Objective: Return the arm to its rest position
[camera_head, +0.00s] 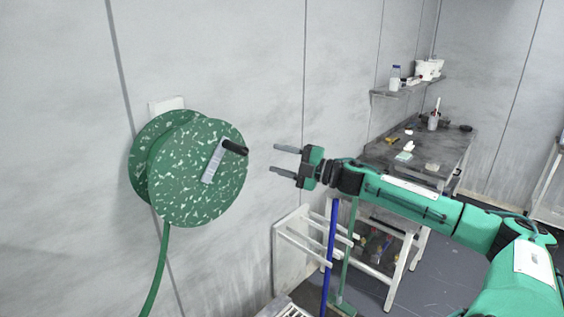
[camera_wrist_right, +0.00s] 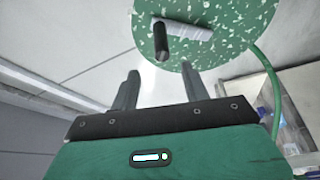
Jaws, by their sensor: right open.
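My right arm (camera_head: 420,199) is green and reaches in from the right. Its gripper (camera_head: 281,160) is open and empty, with its two grey fingers pointing left. The fingers stop short of a green speckled hose reel (camera_head: 178,185) on the wall, with a visible gap. The reel has a grey crank arm with a black handle (camera_head: 235,147). In the right wrist view the open fingers (camera_wrist_right: 160,88) point toward the reel (camera_wrist_right: 225,50), and the black handle (camera_wrist_right: 161,42) shows beyond them, between the fingertips. My left gripper is not in view.
A green hose (camera_head: 158,270) hangs from the reel. A white rack (camera_head: 290,240) and a blue pole (camera_head: 331,255) stand below the right gripper. A grey workbench (camera_head: 440,150) with small items is behind the arm, under a wall shelf (camera_head: 405,88). Floor (camera_head: 440,270) shows at lower right.

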